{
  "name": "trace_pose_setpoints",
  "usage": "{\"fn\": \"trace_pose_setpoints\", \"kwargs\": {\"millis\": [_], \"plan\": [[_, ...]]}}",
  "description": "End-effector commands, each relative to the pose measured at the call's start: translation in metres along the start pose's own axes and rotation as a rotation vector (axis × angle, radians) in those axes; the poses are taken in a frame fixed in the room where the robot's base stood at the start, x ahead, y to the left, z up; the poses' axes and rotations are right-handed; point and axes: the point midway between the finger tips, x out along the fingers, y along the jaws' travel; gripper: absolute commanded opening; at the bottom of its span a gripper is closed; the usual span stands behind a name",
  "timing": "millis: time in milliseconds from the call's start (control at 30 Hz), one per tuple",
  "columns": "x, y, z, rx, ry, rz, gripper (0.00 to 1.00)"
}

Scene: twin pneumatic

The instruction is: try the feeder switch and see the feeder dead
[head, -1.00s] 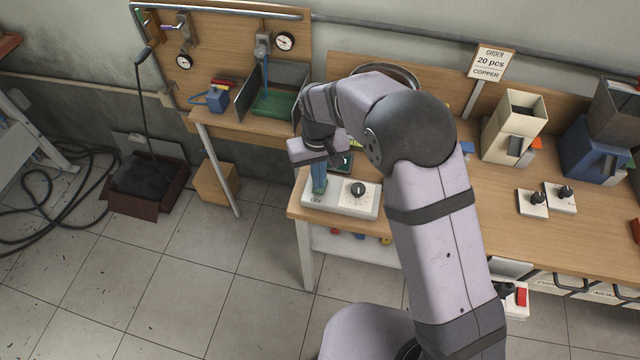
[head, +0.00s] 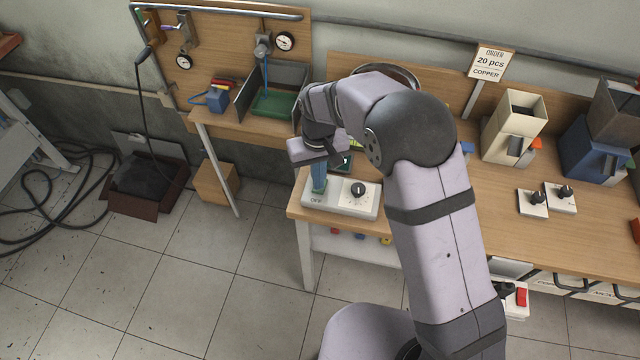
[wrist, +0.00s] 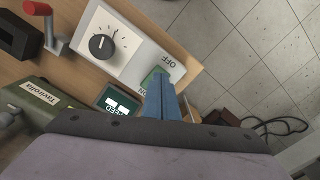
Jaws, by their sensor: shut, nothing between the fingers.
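The white switch box (head: 340,208) sits at the left front corner of the bench. It carries a black dial knob (head: 358,189), also in the wrist view (wrist: 101,46), and a green rocker switch (wrist: 153,80) between OFF and ON lettering. My gripper (head: 319,190) points down at the box's left part. Its blue fingers are shut and empty, over the rocker in the wrist view (wrist: 160,80), and hide part of it. I cannot tell whether they touch it. A small dark green display (wrist: 117,103) beside the box shows partly hidden white text.
A cream hopper machine (head: 512,130) and a blue one (head: 592,150) stand to the right on the bench. Two small knob boxes (head: 532,203) (head: 561,197) lie before them. An olive object (wrist: 48,103) lies near the display. Open floor lies left of the bench.

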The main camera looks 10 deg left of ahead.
Motion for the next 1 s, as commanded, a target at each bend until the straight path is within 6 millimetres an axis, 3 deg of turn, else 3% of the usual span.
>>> {"fn": "trace_pose_setpoints", "kwargs": {"millis": [1000], "plan": [[0.012,0.0,0.0,0.0,0.0,0.0,0.0]]}}
